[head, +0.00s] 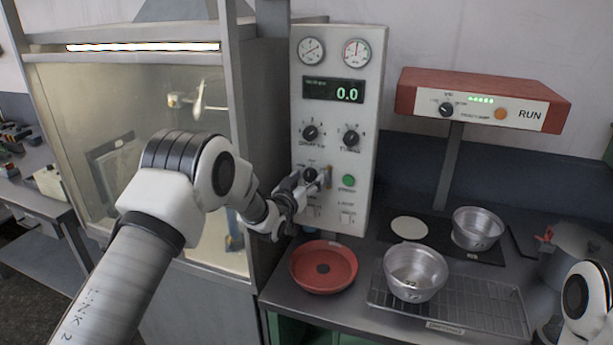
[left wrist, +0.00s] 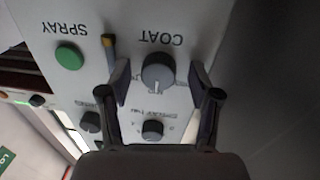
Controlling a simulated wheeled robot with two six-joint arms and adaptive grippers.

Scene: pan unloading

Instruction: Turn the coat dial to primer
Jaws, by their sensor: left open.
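The coat dial (left wrist: 158,70) is a round grey knob on the light panel, under the upside-down word COAT in the left wrist view. Its white pointer mark faces the bottom of that picture. The primer label cannot be read. My left gripper (left wrist: 160,82) is open, with one finger on each side of the dial; contact cannot be made out. In the head view my left gripper (head: 314,180) is at the lower left of the control panel (head: 357,105) and partly covers the dial. My right gripper is out of view.
A green spray button (left wrist: 69,56) and a yellow-tipped lever (left wrist: 107,42) sit close to the dial. More knobs (head: 351,138) are above in the head view. A red round pan (head: 323,267), metal pans (head: 415,272) and a wire rack (head: 470,312) stand below on the bench.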

